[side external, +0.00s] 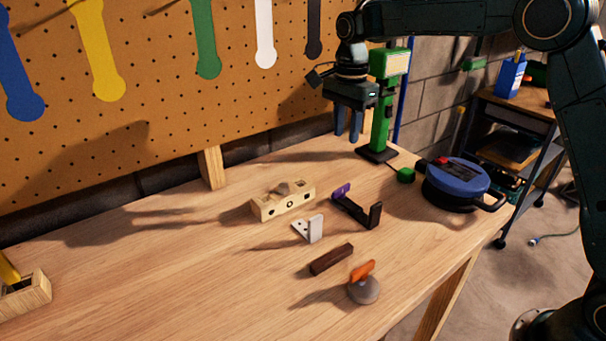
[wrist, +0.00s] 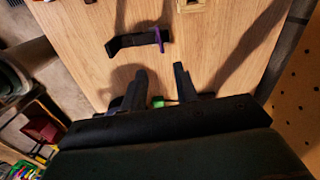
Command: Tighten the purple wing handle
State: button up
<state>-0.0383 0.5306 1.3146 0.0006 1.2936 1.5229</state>
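The purple wing handle (side external: 341,190) sits at the left end of a black bracket (side external: 357,209) on the wooden bench. In the wrist view the purple handle (wrist: 158,37) is edge-on at the right end of the black bracket (wrist: 127,43). My gripper (side external: 348,134) hangs above the back of the bench, fingers down, clear of the handle. In the wrist view my gripper (wrist: 159,70) has its two fingers apart with nothing held between them.
Around the bracket lie a light wooden block (side external: 283,201), a white L-bracket (side external: 310,230), a dark brown bar (side external: 331,259) and an orange-handled grey knob (side external: 363,287). A green stand (side external: 382,110), a green cube (side external: 405,175) and a blue round device (side external: 458,178) are behind and right.

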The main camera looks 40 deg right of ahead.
aim_at(342, 187)
jog(key=o, duration=1)
jog(key=shift+n, duration=0.4)
jog(key=n, duration=1.7)
jog(key=shift+f, duration=0.35)
jog(key=shift+f, duration=0.15)
notch_tip(342, 187, down, 14)
jog(key=shift+r, duration=0.25)
